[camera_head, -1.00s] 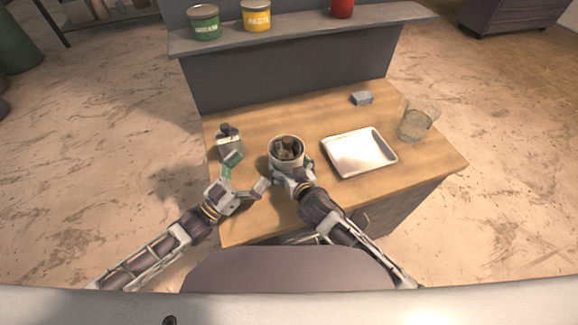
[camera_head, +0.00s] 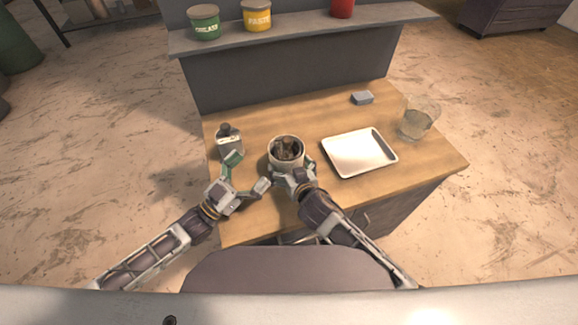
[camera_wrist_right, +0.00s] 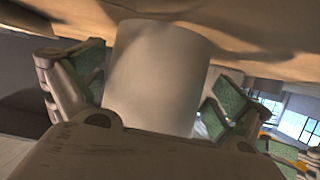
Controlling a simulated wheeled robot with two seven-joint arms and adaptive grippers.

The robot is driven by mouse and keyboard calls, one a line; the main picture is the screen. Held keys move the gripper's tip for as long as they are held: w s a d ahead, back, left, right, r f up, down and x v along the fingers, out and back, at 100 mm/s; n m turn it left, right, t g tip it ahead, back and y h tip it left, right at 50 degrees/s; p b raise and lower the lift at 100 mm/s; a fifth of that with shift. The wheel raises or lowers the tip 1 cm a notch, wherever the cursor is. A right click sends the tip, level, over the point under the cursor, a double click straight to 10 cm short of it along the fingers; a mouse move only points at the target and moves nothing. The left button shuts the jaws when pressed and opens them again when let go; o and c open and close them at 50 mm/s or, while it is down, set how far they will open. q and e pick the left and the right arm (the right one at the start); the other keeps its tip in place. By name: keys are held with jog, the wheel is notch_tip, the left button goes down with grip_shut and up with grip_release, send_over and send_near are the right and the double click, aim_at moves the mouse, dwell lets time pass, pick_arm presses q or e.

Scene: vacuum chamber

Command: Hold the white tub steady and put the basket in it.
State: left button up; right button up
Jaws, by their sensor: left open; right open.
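The white tub (camera_head: 273,161) stands upright on the wooden table, left of the tray. Dark, brownish contents (camera_head: 286,148) fill its mouth; they may be the basket, but I cannot tell for sure. My right gripper (camera_head: 292,172) is at the near side of the tub with its fingers open. In the right wrist view the tub (camera_wrist_right: 160,75) stands between the two green-padded fingers, with a gap on each side. My left gripper (camera_head: 248,174) is open and empty, left of the tub, near a small pale container with a dark top (camera_head: 229,142).
A shiny metal tray (camera_head: 358,152) lies right of the tub. A clear beaker (camera_head: 418,118) and a small grey block (camera_head: 361,98) are farther right and back. A shelf (camera_head: 300,29) with cans runs behind the table (camera_head: 260,119).

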jog(key=shift+v, duration=5.85)
